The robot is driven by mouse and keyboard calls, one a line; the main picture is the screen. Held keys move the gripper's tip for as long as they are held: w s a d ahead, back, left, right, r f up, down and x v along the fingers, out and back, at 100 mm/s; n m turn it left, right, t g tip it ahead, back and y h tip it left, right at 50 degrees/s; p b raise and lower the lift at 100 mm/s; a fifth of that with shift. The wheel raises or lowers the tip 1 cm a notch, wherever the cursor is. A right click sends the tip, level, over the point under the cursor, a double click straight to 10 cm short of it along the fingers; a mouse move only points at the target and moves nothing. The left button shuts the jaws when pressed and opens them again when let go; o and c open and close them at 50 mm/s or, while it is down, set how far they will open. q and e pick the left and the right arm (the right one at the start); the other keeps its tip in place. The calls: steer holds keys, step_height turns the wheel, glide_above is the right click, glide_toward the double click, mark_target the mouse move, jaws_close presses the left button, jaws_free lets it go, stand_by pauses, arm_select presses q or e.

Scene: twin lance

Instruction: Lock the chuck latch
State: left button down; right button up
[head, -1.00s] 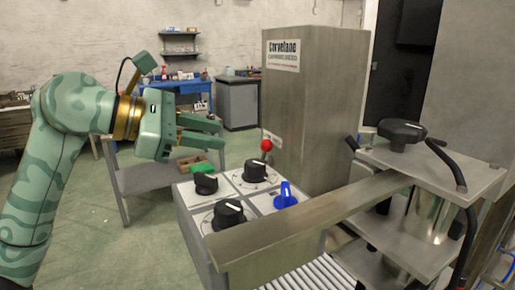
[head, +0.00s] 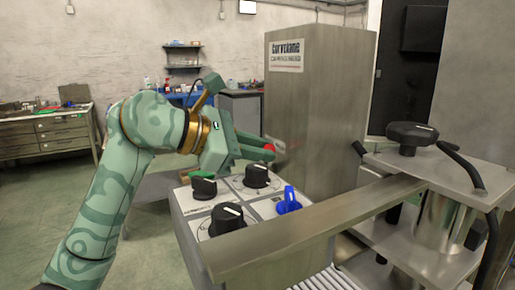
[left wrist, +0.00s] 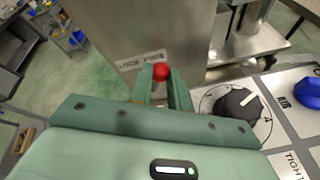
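The chuck latch lever's red ball knob (head: 269,149) is at the side of the tall metal cabinet, beyond the dial panel. In the left wrist view the red knob (left wrist: 160,72) shows at the fingertips, beside a LOCK / FREE label (left wrist: 142,58). The lever's stem is hidden. My left gripper (head: 266,152) reaches in from the left with its fingertips at the knob. In the left wrist view its two fingers (left wrist: 160,78) stand on either side of the knob, spaced about its width. Whether they press on it is unclear. My right gripper is not in view.
A control panel with black dials (head: 227,218) and a blue knob (head: 288,200) lies just below my left gripper. A long metal bar (head: 310,228) crosses in front. A clamp with a black handwheel (head: 410,137) stands at right. The cabinet (head: 325,110) rises behind.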

arm_select(q)
steer(key=n+p, duration=0.1)
steer(key=w+a+n+g+p, duration=0.1)
steer(key=p, duration=0.1)
steer(key=r+n+h+p, duration=0.1)
steer(key=p, duration=0.1)
steer(key=shift+w+a, duration=0.15)
steer(key=shift+w, duration=0.2)
steer(key=shift+w+a+n, duration=0.1)
steer(key=shift+w+n, duration=0.1)
steer(key=shift+n, duration=0.1)
steer(key=shift+w+a+f+n+g+h+p, duration=0.3)
steer(key=shift+w+n+h, duration=0.2)
steer(key=shift+n, duration=0.35)
steer(key=shift+w+a+f+n+g+h+p, duration=0.25)
steer(key=shift+w+a+f+n+g+h, duration=0.15)
steer(key=shift+n, duration=0.5)
steer(key=shift+w+a+f+n+g+h+p, duration=0.3)
steer(key=shift+w+n+h, duration=0.25)
steer(key=shift+n, duration=0.3)
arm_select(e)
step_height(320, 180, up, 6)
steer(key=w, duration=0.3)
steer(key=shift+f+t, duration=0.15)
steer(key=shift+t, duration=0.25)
